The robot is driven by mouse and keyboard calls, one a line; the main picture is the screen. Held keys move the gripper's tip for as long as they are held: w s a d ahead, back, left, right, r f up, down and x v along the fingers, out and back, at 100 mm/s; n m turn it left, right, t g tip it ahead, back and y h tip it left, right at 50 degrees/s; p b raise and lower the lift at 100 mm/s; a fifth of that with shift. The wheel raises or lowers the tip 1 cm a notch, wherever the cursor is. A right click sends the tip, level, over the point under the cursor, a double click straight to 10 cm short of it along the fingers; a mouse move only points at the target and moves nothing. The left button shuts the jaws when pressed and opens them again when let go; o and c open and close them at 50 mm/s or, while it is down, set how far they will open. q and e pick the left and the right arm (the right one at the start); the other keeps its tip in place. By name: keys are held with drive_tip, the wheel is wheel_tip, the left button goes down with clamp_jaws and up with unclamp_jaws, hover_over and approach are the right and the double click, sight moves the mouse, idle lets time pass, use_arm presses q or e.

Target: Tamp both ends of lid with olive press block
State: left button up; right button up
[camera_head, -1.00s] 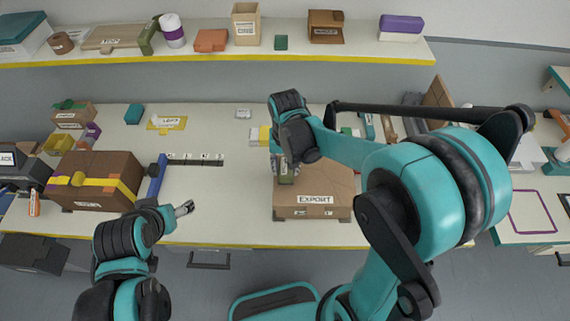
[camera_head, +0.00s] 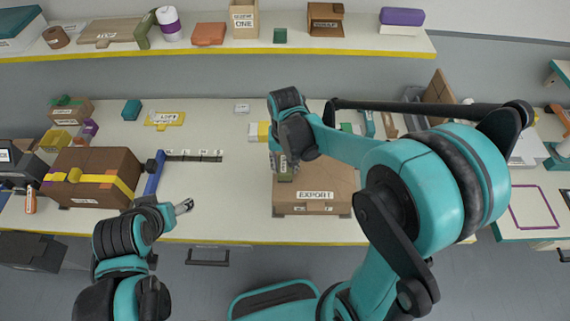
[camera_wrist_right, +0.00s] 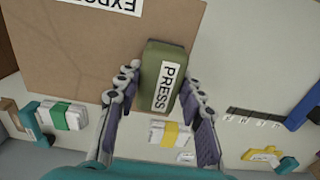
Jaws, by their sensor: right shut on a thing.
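The olive press block (camera_wrist_right: 163,80), labelled PRESS, is between the fingers of my right gripper (camera_wrist_right: 158,100), which is shut on it in the right wrist view. In the head view the block (camera_head: 285,175) shows below the right gripper (camera_head: 283,160), over the left part of the cardboard lid of the EXPORT box (camera_head: 325,185). The lid also fills the upper left of the right wrist view (camera_wrist_right: 75,60). I cannot tell whether the block touches the lid. My left gripper (camera_head: 183,206) is at the table's front edge, away from the box; its fingers are too small to judge.
A brown box with yellow tape (camera_head: 92,165) stands at the left. A blue tool with a strip of labelled tiles (camera_head: 195,156) lies right of it. A yellow card (camera_head: 165,118) lies farther back. The middle-left table (camera_head: 225,200) is clear. A shelf (camera_head: 340,48) runs along the back.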

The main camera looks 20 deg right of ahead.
use_arm(q)
drive_tip(key=shift+f+b, duration=0.85)
use_arm(e)
drive_tip(key=shift+f, duration=1)
drive_tip(key=shift+r, duration=0.1)
drive_tip(key=shift+r+p, duration=0.85)
drive_tip(key=shift+r, duration=0.15)
use_arm(q)
drive_tip(key=shift+r, duration=0.8)
use_arm(e)
drive_tip(key=shift+d, duration=0.1)
